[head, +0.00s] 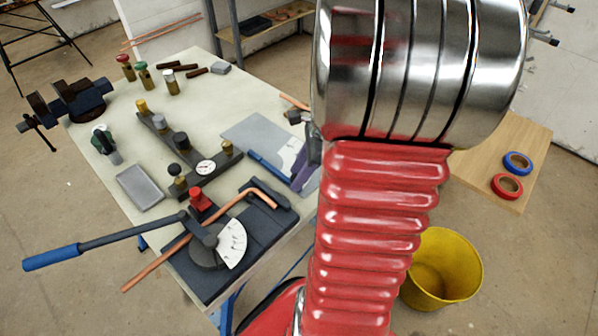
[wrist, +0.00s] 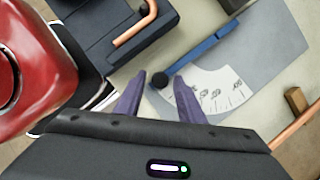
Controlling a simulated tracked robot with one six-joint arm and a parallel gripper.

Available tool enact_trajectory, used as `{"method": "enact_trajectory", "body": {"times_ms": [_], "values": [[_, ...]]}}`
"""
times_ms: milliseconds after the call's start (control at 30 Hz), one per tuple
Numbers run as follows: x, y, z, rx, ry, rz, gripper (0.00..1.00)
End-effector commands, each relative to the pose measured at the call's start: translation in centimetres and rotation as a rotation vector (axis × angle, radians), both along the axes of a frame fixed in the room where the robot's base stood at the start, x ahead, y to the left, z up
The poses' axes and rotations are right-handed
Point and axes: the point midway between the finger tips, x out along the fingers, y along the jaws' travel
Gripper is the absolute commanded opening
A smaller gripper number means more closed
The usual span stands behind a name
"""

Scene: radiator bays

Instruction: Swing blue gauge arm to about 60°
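The blue gauge arm (wrist: 208,45) is a flat bar on a grey plate (wrist: 265,50). A white fan-shaped scale (wrist: 215,92) with black marks lies below the bar, whose line runs along the scale's upper edge. The small numbers are hard to read. In the head view the blue arm (head: 268,166) shows beside my gripper (head: 300,168), partly hidden by my arm.
A pipe bender (head: 233,285) with a copper pipe (head: 165,265) and long blue-handled lever (head: 50,257) is close by. A gauge fixture (head: 205,172), a grey tray (head: 140,188) and a vise (head: 80,100) share the bench. A yellow bucket (head: 440,270) stands right.

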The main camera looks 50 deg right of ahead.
Motion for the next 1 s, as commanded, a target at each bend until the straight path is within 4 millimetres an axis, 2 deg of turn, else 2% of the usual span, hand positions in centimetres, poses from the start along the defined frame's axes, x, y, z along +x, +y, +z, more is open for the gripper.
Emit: {"method": "enact_trajectory", "body": {"times_ms": [33,500,1000], "values": [[0.01,0.00,0.01,0.000,0.000,0.000,0.31],[0.03,0.00,0.03,0.000,0.000,0.001,0.00],[0.02,-0.29,0.03,-0.001,-0.001,0.013,0.00]]}}
